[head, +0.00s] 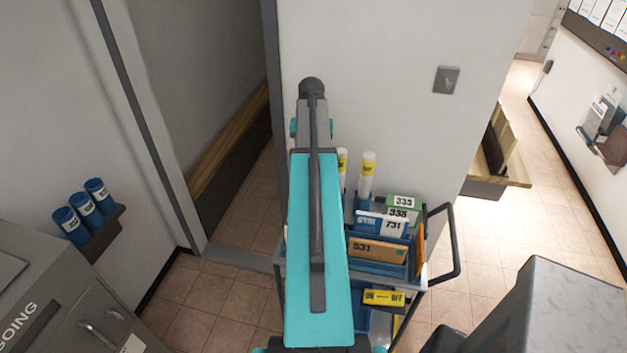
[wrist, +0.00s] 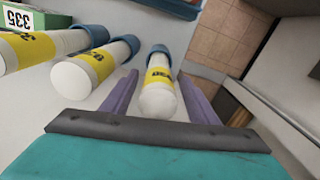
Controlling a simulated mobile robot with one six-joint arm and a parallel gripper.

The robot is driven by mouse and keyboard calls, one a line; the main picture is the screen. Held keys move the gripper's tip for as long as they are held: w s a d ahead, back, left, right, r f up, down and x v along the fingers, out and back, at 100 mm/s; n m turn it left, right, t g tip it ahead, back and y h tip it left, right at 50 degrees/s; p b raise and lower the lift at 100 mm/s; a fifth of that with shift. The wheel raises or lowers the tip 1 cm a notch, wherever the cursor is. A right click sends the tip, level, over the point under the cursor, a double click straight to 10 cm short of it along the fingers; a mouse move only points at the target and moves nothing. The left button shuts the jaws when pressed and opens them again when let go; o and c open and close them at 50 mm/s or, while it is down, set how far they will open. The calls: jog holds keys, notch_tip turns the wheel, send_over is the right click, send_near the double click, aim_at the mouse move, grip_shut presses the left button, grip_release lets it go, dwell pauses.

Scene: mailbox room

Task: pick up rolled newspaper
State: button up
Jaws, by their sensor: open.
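Three rolled newspapers show in the wrist view, white with yellow bands, each with its far end in a blue holder. One rolled newspaper (wrist: 158,92) lies in line with the gap between the purple fingers of my gripper (wrist: 158,84), which is open. The fingers flank its near end; I cannot tell whether they touch it. The middle newspaper (wrist: 95,70) and the left one (wrist: 35,52) are outside the fingers. In the head view, two newspapers stand upright at the cart's back, one clear (head: 367,176) and one partly hidden (head: 342,166). My arm hides the gripper there.
A cart (head: 447,275) holds numbered mail and a box marked 335 (head: 403,203). A white wall (head: 390,80) stands close behind it. Several blue cups (head: 84,210) sit on a shelf at left. A grey cabinet (head: 75,300) is at lower left. Open floor lies at right.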

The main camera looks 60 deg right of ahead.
jog(key=shift+f, duration=0.4)
grip_shut()
dwell(0.4)
jog(key=shift+r, duration=0.15)
